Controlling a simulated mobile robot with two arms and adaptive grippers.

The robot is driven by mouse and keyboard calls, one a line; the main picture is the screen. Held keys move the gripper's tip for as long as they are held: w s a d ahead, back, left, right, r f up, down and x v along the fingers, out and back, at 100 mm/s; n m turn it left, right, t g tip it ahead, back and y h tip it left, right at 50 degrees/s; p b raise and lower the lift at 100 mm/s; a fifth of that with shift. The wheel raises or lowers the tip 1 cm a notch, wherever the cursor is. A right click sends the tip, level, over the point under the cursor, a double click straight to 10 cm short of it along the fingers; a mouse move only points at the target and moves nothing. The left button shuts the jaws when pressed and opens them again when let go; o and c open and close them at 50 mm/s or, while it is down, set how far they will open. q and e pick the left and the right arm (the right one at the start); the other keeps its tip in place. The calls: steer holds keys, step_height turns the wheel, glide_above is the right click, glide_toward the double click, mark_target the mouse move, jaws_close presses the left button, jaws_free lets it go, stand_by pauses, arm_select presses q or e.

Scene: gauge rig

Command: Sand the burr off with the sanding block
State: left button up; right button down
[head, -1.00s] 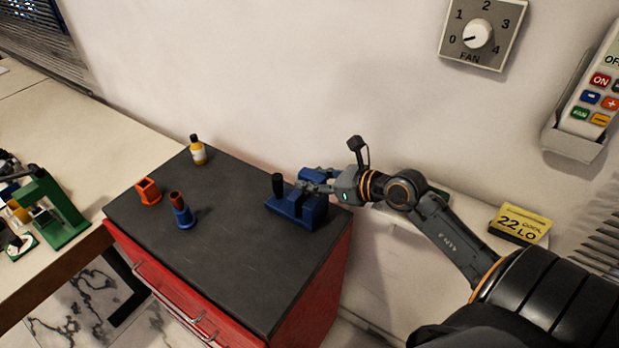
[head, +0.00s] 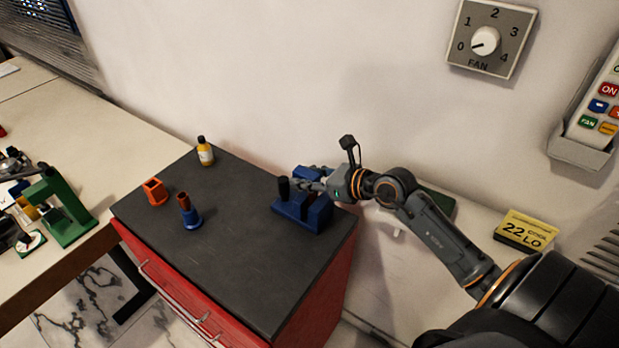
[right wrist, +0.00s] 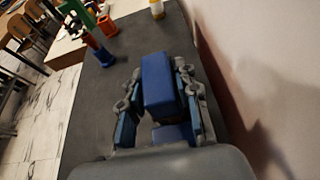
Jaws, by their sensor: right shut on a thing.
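My right gripper (head: 316,185) is shut on a blue block (right wrist: 158,82), apparently the sanding block, which sits between the fingers in the right wrist view. In the head view the fingers partly hide it. The gripper is just above and behind a blue vise-like fixture (head: 302,213) on the dark cabinet top. A dark upright cylinder (head: 283,187) stands at the fixture's left end, close to the held block. I cannot tell whether they touch. No burr can be made out at this size. My left gripper is not in view.
On the dark cabinet top (head: 235,235) stand an orange holder (head: 155,191), a blue holder with a brown piece (head: 187,212) and a yellow bottle (head: 205,153). The wall is close behind. The top's front middle is clear. A green press-like tool (head: 62,210) stands on the left bench.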

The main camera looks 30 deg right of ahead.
steer(key=shift+s+f, duration=0.1)
steer(key=shift+s+d, duration=0.3)
steer(key=shift+s, duration=0.45)
steer(key=shift+s+d, duration=0.3)
steer(key=shift+s, duration=0.4)
steer(key=shift+w+a, duration=0.1)
steer(key=shift+w, duration=0.1)
steer(key=shift+w, duration=0.2)
steer(key=shift+w+a, duration=0.3)
steer(key=shift+w, duration=0.25)
steer(key=shift+w+a, duration=0.25)
steer(key=shift+w, duration=0.25)
steer(key=shift+f, duration=0.1)
steer(key=shift+s, duration=0.1)
steer(key=shift+s+d+f, duration=0.1)
steer(key=shift+s+d, duration=0.2)
steer(key=shift+s, duration=0.4)
steer(key=shift+s+d, duration=0.3)
steer(key=shift+s, duration=0.4)
